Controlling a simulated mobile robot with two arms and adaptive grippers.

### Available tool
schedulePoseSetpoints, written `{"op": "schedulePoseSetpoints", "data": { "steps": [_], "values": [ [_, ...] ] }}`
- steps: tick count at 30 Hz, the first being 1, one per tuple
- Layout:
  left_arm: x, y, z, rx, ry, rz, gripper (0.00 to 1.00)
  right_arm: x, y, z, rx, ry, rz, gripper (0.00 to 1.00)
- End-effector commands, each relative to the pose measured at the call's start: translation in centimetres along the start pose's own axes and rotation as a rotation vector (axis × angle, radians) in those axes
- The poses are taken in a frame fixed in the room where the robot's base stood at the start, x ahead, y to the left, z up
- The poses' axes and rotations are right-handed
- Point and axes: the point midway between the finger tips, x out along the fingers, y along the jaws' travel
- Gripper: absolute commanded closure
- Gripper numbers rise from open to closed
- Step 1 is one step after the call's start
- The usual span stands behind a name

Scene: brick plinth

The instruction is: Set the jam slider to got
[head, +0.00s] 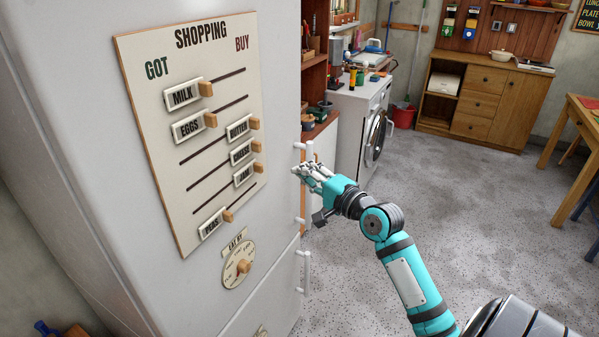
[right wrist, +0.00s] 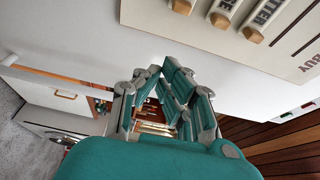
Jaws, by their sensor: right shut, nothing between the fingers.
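The jam slider (head: 243,175) is a white label with a wooden knob (head: 258,167) on the shopping board (head: 200,140). It sits at the right end of its slot, on the BUY side, below the butter (head: 238,130) and cheese (head: 240,152) sliders. In the right wrist view a wooden knob at the top edge (right wrist: 182,5) looks like the jam one; its label is cut off. My right gripper (head: 302,171) is shut and empty, to the right of the board and apart from the jam knob. It also shows in the right wrist view (right wrist: 168,85). My left gripper is out of view.
The milk (head: 182,95), eggs (head: 188,127) and peas (head: 211,223) sliders sit toward GOT. An EAT BY dial (head: 238,267) is below the board. White door handles (head: 308,152) stand out near my right gripper. Open floor (head: 350,260) lies to the right.

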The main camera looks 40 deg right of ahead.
Motion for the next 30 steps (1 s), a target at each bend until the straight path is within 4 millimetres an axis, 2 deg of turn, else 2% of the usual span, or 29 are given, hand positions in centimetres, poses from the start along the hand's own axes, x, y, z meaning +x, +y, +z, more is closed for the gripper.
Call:
{"op": "schedulePoseSetpoints", "data": {
  "steps": [6, 11, 13, 18, 30],
  "values": [
    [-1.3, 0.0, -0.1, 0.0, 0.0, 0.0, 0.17, 4.9, -0.4, 0.0, 0.001, 0.0, -0.002, 1.0],
    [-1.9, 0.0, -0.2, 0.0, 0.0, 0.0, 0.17, 8.1, -0.3, 0.0, -0.001, 0.0, -0.001, 1.0],
    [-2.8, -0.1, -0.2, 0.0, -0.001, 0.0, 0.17, 7.3, -0.3, 1.5, 0.002, -0.002, 0.001, 1.0],
    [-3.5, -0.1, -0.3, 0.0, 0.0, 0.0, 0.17, 6.6, -0.2, 3.2, 0.001, -0.001, 0.0, 1.0],
    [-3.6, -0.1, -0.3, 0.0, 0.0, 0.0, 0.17, 6.3, 0.0, 3.8, -0.001, 0.0, 0.0, 1.0]
  ]
}}
